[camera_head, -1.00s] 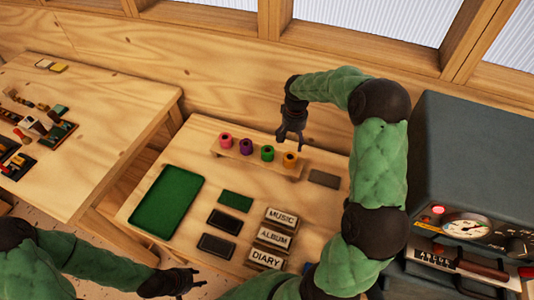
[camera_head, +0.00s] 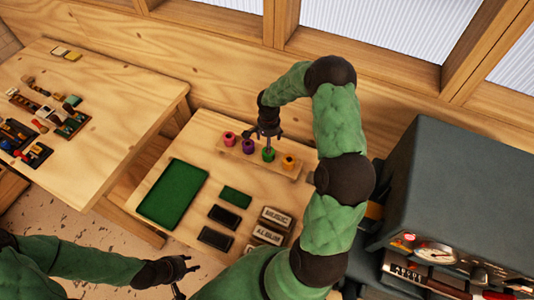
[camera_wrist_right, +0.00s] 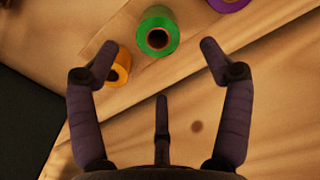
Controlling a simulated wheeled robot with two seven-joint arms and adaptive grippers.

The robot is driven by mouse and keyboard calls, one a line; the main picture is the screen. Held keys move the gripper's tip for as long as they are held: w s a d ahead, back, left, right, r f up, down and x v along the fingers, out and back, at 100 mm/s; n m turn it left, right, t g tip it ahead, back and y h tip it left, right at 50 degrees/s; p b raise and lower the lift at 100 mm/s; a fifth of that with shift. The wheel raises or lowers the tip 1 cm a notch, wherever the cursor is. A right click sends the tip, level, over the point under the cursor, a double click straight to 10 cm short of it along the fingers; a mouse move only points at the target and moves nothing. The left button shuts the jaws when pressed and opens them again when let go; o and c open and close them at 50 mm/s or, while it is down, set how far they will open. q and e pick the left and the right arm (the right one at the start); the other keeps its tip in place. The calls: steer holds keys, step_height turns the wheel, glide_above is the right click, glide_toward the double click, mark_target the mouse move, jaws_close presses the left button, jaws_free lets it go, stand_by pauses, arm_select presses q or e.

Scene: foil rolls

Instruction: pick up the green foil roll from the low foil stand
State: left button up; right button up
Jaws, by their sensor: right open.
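The green foil roll (camera_head: 268,155) stands on the low foil stand (camera_head: 235,150), between the purple roll (camera_head: 248,147) and the orange roll (camera_head: 289,161). My right gripper (camera_head: 268,142) hangs above it, open and empty, its fingers pointing down. In the right wrist view the green roll (camera_wrist_right: 158,33) is at the top centre, just beyond the open fingertips (camera_wrist_right: 160,50), with no contact visible. The orange roll (camera_wrist_right: 119,66) is by the left finger. My left gripper (camera_head: 184,279) is low in the head view, fingers apart and empty, away from the stand.
A pink roll (camera_head: 229,138) stands at the stand's left end. A green tray (camera_head: 172,193), dark pads (camera_head: 223,217) and label blocks (camera_head: 275,218) lie on the table in front. A grey machine (camera_head: 455,200) stands at the right. Another table (camera_head: 110,110) is at the left.

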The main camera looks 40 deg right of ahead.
step_height(320, 180, down, 2)
steer(key=shift+f, duration=0.15)
steer(key=shift+s+a+f, duration=0.1)
steer(key=shift+a+f, duration=0.05)
steer(key=shift+f, duration=2.5)
steer(key=c, duration=1.3)
